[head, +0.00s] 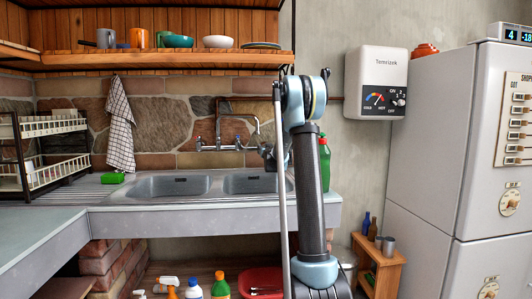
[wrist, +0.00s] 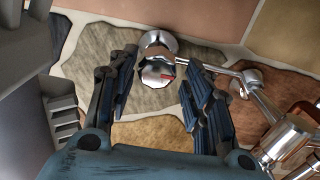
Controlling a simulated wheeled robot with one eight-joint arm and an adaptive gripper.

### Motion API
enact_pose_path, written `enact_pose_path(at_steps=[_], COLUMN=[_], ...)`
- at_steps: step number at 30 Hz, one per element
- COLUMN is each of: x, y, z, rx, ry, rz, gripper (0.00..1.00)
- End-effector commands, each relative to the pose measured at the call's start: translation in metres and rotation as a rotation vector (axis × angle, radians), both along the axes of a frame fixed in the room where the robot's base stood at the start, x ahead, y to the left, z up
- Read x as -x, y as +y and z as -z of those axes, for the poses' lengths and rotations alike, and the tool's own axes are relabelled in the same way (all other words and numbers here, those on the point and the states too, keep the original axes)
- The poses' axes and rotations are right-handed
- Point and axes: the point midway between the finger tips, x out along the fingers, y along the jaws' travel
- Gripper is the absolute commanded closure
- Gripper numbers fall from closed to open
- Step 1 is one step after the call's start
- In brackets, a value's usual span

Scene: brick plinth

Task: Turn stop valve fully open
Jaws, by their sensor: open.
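The stop valve (wrist: 158,73) shows in the wrist view as a small round chrome knob with a red mark on its face, fixed to the stone wall. A thin chrome pipe runs from it to the right. My gripper (wrist: 160,68) is open, with one dark finger on each side of the knob and a visible gap on both sides. How deep the fingertips reach around it I cannot tell. In the head view my gripper (head: 270,153) is by the wall right of the tap, partly hidden by my arm, and the valve is not discernible.
A chrome tap (head: 222,146) is left of my gripper; chrome fittings (wrist: 285,142) crowd the lower right of the wrist view. The double sink (head: 172,186) lies below. A green bottle (head: 323,165) stands right of my arm. A wooden shelf (head: 165,60) hangs above.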

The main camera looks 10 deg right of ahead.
Motion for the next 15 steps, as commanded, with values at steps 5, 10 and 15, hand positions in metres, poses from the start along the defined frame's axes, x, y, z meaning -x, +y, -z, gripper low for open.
enact_pose_path(at_steps=[5,10,15], x=[-0.0084,-0.0093,-0.0092], y=[0.0001,0.0001,0.0001], z=[-0.0002,-0.0001,-0.0001], rx=[-0.001,-0.001,-0.001], ry=[0.000,0.000,0.000], rz=[0.000,0.000,0.000], gripper=[0.54,0.54,0.68])
